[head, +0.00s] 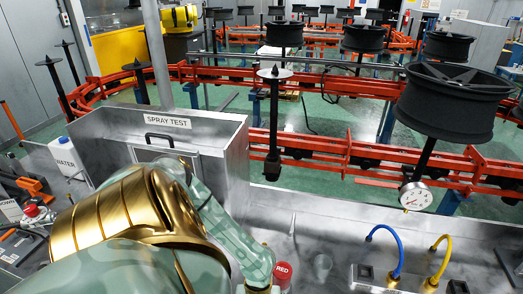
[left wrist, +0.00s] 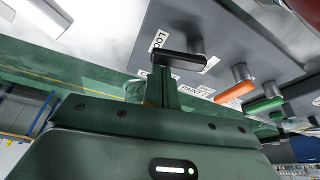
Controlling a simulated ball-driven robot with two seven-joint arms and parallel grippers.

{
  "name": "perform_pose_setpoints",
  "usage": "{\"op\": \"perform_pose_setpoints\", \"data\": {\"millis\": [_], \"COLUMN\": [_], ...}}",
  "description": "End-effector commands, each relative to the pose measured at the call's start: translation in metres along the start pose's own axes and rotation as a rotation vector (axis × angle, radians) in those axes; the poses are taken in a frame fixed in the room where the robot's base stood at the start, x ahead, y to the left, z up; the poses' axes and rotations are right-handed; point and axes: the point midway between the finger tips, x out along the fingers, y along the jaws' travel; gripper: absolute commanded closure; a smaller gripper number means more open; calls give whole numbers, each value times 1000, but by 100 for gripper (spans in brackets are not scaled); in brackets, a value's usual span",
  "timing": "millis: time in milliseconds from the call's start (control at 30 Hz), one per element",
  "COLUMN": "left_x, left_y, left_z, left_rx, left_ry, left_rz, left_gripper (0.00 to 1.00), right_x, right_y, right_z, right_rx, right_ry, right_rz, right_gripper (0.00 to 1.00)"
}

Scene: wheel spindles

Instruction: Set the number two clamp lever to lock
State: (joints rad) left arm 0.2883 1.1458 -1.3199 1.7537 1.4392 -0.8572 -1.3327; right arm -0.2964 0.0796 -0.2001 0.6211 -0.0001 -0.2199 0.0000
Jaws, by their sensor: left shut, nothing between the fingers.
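In the left wrist view a black lever (left wrist: 184,59) sits on a grey panel (left wrist: 215,35), with a white label reading "LOC…" beside its left end. An orange lever (left wrist: 235,93) and a green lever (left wrist: 264,106) sit farther right; a label reading "PAINT 2" is near the orange one. I cannot read which lever is the number two clamp. My left gripper (left wrist: 165,88) is shut and empty, its fingertips at the black lever; contact cannot be told. The head view shows my left arm, but its gripper and the levers are hidden. My right gripper is not in view.
In the head view a metal spray test box (head: 168,124) stands beyond my left arm. Behind runs an orange conveyor (head: 330,148) with wheel spindles.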

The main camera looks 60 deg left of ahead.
Motion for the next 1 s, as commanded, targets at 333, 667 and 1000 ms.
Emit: {"op": "perform_pose_setpoints", "data": {"millis": [333,667,1000], "left_x": [0,0,-53], "left_y": [14,14,14], "left_z": [-2,-2,-2], "left_rx": [-1,-1,0], "left_ry": [-1,-1,-3], "left_rz": [1,0,-1], "left_gripper": [100,100,100], "right_x": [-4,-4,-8], "right_y": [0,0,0], "right_z": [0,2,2], "right_rx": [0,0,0], "right_ry": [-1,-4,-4], "right_rz": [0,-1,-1], "right_gripper": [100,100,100]}}
